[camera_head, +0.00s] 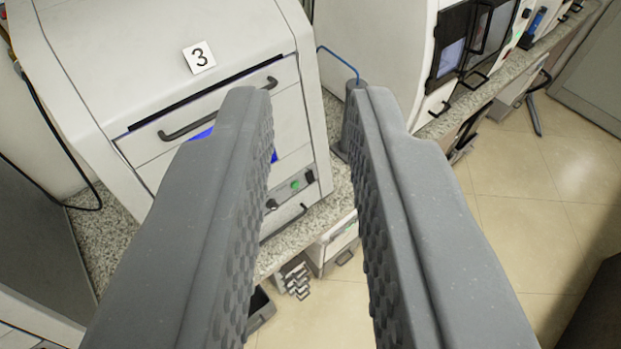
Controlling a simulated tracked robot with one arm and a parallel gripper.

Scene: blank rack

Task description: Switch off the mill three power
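Mill three is the white boxy machine (120,75) at the upper left, with a "3" label (199,57) on its top. A dark handle bar (195,122) crosses its front. Its lower front panel has a lit green button (295,185), a dark knob (272,204) and another small control (309,177). I cannot tell which of these is the power switch. My gripper (305,100) is open and empty, its two grey fingers reaching toward the machine. The left finger hides part of the machine's front and its blue-lit window.
The machine stands on a speckled stone counter (102,232). A dark cylinder (352,100) with a blue cable stands to its right. Another white machine (375,40) with a dark window is beyond. An open drawer (335,240) juts out below. Tiled floor (530,195) is clear at right.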

